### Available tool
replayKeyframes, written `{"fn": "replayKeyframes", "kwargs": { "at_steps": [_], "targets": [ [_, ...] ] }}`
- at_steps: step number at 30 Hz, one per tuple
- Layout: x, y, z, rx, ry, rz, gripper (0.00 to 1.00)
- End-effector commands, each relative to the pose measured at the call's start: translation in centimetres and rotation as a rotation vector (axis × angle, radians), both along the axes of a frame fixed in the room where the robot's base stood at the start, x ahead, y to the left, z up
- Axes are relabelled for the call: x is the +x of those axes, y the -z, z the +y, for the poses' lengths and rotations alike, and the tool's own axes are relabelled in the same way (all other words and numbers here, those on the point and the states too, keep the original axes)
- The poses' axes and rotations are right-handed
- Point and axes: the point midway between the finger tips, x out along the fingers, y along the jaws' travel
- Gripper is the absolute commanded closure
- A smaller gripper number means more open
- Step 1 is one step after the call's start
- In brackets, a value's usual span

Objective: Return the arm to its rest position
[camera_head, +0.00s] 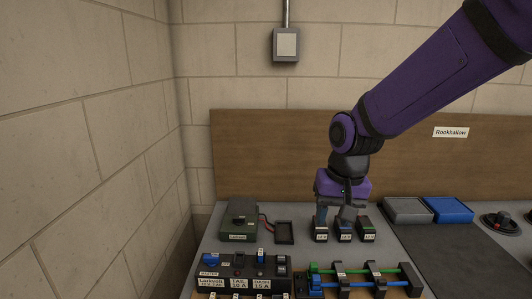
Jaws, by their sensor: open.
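My gripper (338,220) hangs from my purple arm and points down over the bench at the centre right of the head view. Its two fingers are apart, just above and in front of a row of small dark blocks with white labels. The left block (320,235) and the middle block (344,235) are partly covered by the fingers. The right block (367,230) has a green top and stands clear. I see nothing held between the fingers, though the finger tips overlap the blocks and I cannot tell whether they touch.
A green box (238,228) with a small black tray (285,233) stands left of the blocks. A labelled black panel (240,272) and a rack with green and blue tubes (365,277) stand in front. Grey and blue bins (448,209) sit right. A wooden backboard (260,150) rises behind.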

Motion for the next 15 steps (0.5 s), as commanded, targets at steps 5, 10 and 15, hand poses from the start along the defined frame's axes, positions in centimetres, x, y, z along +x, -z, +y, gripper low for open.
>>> {"fn": "replayKeyframes", "kwargs": {
  "at_steps": [5,10,15],
  "targets": [
    [-2.3,-4.3,-4.6,0.031,0.001,-0.073,0.57],
    [-5.2,-7.3,-8.4,0.035,-0.002,-0.145,0.57],
    [-8.7,-9.7,-11.7,0.018,-0.004,-0.222,0.57]
  ]
}}
